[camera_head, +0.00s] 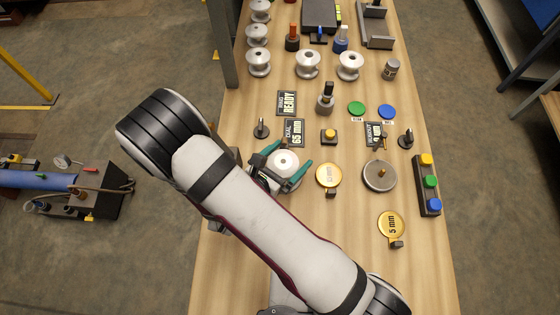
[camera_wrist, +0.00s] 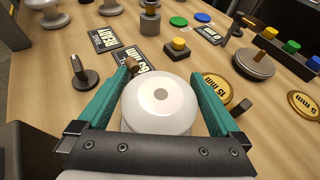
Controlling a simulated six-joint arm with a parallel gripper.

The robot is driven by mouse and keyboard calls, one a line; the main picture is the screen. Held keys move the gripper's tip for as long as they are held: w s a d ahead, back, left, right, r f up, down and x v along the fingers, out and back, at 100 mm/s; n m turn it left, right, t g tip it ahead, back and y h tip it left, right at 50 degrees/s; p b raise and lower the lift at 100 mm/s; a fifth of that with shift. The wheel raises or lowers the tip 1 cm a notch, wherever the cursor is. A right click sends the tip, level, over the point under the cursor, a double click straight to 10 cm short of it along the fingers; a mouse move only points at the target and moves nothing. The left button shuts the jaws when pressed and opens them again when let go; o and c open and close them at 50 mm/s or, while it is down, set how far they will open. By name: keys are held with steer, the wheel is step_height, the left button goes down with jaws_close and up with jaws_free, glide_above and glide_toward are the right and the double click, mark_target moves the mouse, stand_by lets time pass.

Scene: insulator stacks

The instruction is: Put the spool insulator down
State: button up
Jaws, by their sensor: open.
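A white spool insulator (camera_head: 286,162) stands upright on the wooden table (camera_head: 340,230), with my gripper (camera_head: 283,157) around it. In the wrist view the spool (camera_wrist: 160,100) fills the middle, its round top with a grey centre facing up. The teal fingers of my gripper (camera_wrist: 163,82) are open, one on each side of the spool. Narrow gaps seem to show beside its rim. The spool's lower part is hidden in the wrist view.
Around it are a gold 15 mm disc (camera_head: 328,174), a grey round plate (camera_head: 380,175), a yellow-topped button (camera_head: 329,136) and a small dark lever (camera_head: 261,129). A 65 mm sign (camera_head: 294,132) lies behind. More white spools (camera_head: 308,63) stand at the back. Bare wood lies in front.

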steer(key=v, duration=1.2)
steer(key=s+d+r+m+g, duration=0.2)
steer(key=d+r+m+g, duration=0.2)
steer(key=d+m+g, duration=0.45)
steer(key=s+d+r+m+g, duration=0.35)
steer(key=d+m, duration=0.25)
steer(key=m, duration=0.5)
steer(key=s+a+r+m+y, duration=0.2)
steer(key=s+r+m+y, duration=0.2)
steer(key=m+y, duration=0.5)
step_height(320, 180, up, 2)
steer(key=m, duration=0.6)
steer(key=shift+s+t, duration=0.2)
steer(key=shift+t, duration=0.1)
